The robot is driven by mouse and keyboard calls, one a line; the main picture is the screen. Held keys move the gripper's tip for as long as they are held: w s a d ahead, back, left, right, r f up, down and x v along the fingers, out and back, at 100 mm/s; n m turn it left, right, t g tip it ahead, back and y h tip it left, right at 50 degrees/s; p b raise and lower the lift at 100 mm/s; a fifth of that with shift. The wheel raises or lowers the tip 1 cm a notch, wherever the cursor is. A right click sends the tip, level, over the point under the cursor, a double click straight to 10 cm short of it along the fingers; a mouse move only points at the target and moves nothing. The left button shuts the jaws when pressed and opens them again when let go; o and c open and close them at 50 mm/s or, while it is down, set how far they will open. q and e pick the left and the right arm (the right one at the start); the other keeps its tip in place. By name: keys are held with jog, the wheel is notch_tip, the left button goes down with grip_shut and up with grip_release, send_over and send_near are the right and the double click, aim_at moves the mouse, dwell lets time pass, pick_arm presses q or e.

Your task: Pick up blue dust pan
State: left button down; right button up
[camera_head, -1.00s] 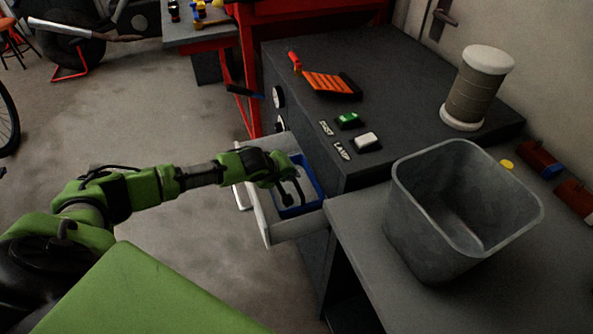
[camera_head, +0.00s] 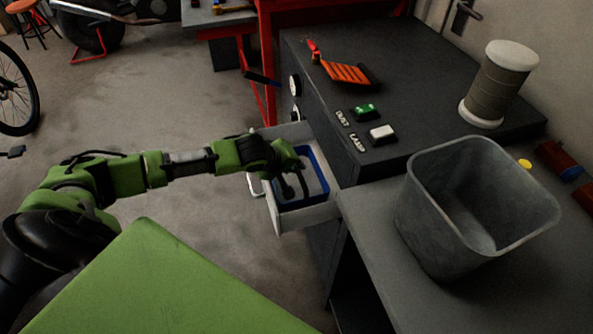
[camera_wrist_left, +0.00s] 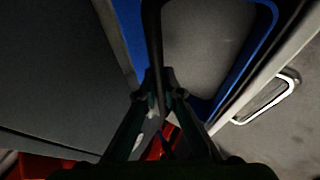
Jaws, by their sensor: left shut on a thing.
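The blue dust pan (camera_head: 319,172) lies in the open light-grey drawer (camera_head: 312,217) of the dark cabinet. Its blue rim and grey inside show in both views. My left gripper (camera_head: 296,190) reaches into the drawer from the left, over the pan. In the left wrist view the fingertips of my left gripper (camera_wrist_left: 160,92) are shut on a dark thin bar at the edge of the dust pan (camera_wrist_left: 131,35). The fingers hide part of that bar. My right gripper is not in view.
A grey bin (camera_head: 425,225) stands on the counter right of the drawer. The dark cabinet top (camera_head: 420,85) holds an orange brush-like tool (camera_head: 345,72), green and white buttons and a large spool (camera_head: 498,85). The drawer handle (camera_wrist_left: 270,97) shows in the wrist view. Open floor lies left.

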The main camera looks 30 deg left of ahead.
pick_arm(q)
jog(key=shift+r, duration=5.15)
